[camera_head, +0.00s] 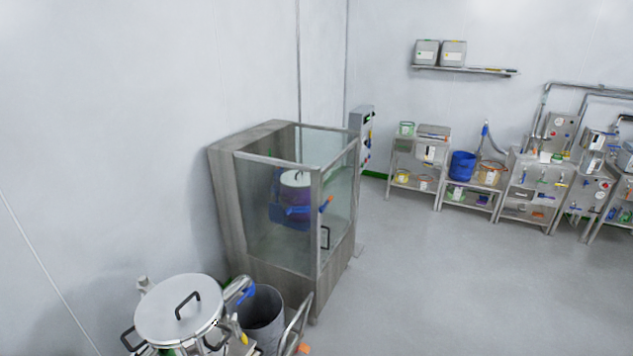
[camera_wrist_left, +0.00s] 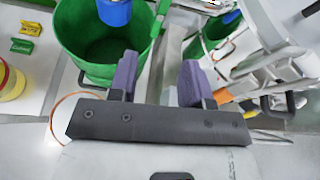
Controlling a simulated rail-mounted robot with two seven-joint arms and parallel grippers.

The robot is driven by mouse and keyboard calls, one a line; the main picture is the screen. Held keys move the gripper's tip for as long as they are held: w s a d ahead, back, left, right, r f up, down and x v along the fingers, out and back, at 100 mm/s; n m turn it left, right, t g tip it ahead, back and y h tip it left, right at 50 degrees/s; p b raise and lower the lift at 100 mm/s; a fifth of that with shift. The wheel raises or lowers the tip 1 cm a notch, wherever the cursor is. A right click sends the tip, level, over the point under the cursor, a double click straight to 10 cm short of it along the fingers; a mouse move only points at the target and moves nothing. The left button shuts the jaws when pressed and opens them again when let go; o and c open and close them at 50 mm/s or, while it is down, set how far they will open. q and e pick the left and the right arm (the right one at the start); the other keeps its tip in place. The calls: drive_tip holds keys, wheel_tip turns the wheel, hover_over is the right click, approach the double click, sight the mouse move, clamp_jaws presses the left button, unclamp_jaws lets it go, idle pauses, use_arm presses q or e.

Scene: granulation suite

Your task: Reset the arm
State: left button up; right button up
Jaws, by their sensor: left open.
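My left gripper (camera_wrist_left: 160,75) shows in the left wrist view. Its two purple-grey fingers are apart and nothing is between them. A green bucket (camera_wrist_left: 85,70) lies beyond the fingers, to the left, with a blue object (camera_wrist_left: 115,12) at its top edge. I cannot tell whether the fingers touch anything. Neither of my grippers can be made out in the head view, and my right gripper shows in neither view.
In the head view, a lidded steel vessel (camera_head: 178,312) and an open metal bin (camera_head: 262,320) stand in front. A glass-sided cabinet (camera_head: 280,255) stands behind them. Racks (camera_head: 470,192) line the far wall. The grey floor (camera_head: 450,290) at right is clear.

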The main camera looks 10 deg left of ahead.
use_arm(q)
drive_tip(key=d+r+n+t+h, duration=0.3)
drive_tip(key=d+r+n+h, duration=0.6)
drive_tip(key=d+r+n, duration=0.9)
drive_tip(key=s+d+r+h, duration=0.1)
drive_tip(key=s+d+h, duration=0.1)
drive_tip(key=s+d, duration=0.35)
drive_tip(key=s+d+h, duration=0.2)
drive_tip(key=s+d, duration=0.1)
drive_tip(key=s, duration=0.6)
drive_tip(key=s+f+g+p, duration=0.1)
drive_tip(key=s+f+g, duration=0.15)
drive_tip(key=s, duration=0.45)
drive_tip(key=s+f+g, duration=0.1)
drive_tip(key=s+f, duration=0.3)
drive_tip(key=s, duration=0.3)
wheel_tip(320, 180, up, 13)
drive_tip(key=p, duration=1.3)
drive_tip(key=shift+w+d, duration=0.3)
drive_tip(key=shift+d, duration=0.05)
